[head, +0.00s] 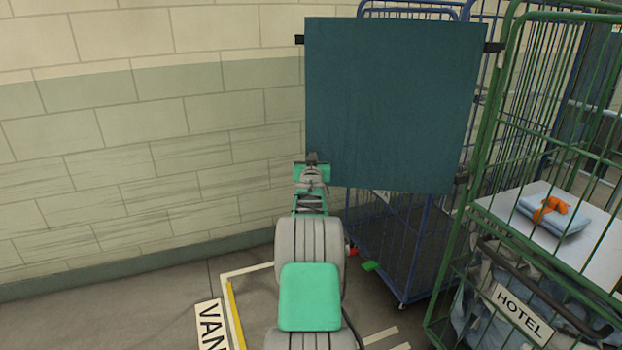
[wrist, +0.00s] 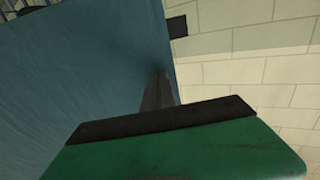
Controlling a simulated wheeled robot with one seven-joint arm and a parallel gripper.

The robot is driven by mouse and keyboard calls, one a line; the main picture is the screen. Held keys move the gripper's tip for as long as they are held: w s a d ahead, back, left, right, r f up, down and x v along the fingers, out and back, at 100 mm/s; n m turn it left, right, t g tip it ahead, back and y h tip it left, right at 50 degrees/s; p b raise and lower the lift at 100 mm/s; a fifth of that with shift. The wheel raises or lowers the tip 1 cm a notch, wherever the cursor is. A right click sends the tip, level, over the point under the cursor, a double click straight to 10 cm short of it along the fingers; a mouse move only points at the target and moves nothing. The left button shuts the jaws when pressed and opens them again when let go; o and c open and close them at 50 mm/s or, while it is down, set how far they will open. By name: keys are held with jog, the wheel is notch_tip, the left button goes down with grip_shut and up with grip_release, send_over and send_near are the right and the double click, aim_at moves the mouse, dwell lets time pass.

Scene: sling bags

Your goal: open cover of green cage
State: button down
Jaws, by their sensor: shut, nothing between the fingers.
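The cover, a dark teal sheet (head: 395,105), hangs flat to the left of the green cage (head: 487,130). Black tabs show at its top corners and its lower right, and its right edge is beside the cage's left post. The cage front is uncovered. My gripper (head: 313,157) is shut and empty at the cover's lower left corner. In the wrist view the fingers (wrist: 157,90) are together beside the edge of the cover (wrist: 75,70); I cannot tell whether they touch it. The cover's lower left corner is partly hidden by my gripper.
A blue cage (head: 405,250) stands behind the cover. A folded blue cloth with an orange item (head: 552,210) lies on the green cage's white shelf (head: 500,208). A bag labelled HOTEL (head: 522,312) hangs below. A block wall (head: 130,150) runs behind; the left floor is free.

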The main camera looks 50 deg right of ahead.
jog(key=w+a+b+v, duration=0.1)
jog(key=b+v, duration=0.3)
jog(key=v, duration=1)
jog(key=s+a+f+g+y, duration=0.2)
jog(key=f+y, duration=0.1)
jog(key=f, duration=0.6)
jog(key=s+a+f+g+y, duration=0.2)
jog(key=a+f+g+y, duration=0.1)
jog(key=f, duration=0.6)
jog(key=s+a+f+n+g+y, duration=0.1)
jog(key=s+a+f+g+y, duration=0.15)
jog(key=s+a+f, duration=0.4)
jog(key=s+a+f+g+y, duration=0.1)
jog(key=s+a+f+y, duration=0.25)
jog(key=a, duration=0.55)
jog(key=s+a+r+n+g+y+p, duration=0.1)
jog(key=s+a+r+n, duration=0.15)
jog(key=a, duration=0.65)
jog(key=s+a+r+n+g+y+p, duration=0.1)
jog(key=s+a+r+y, duration=0.15)
jog(key=a, duration=0.65)
jog(key=w+a+r+n+t, duration=0.1)
jog(key=w+a+r+n, duration=0.1)
jog(key=a+r, duration=0.3)
jog(key=w+a+r+n+t+p, duration=0.1)
jog(key=a+r+n, duration=0.3)
jog(key=a, duration=0.6)
jog(key=shift+w+a+r+t+h+p, duration=0.3)
jog(key=shift+w+r+t+h, duration=0.2)
jog(key=shift+r, duration=0.4)
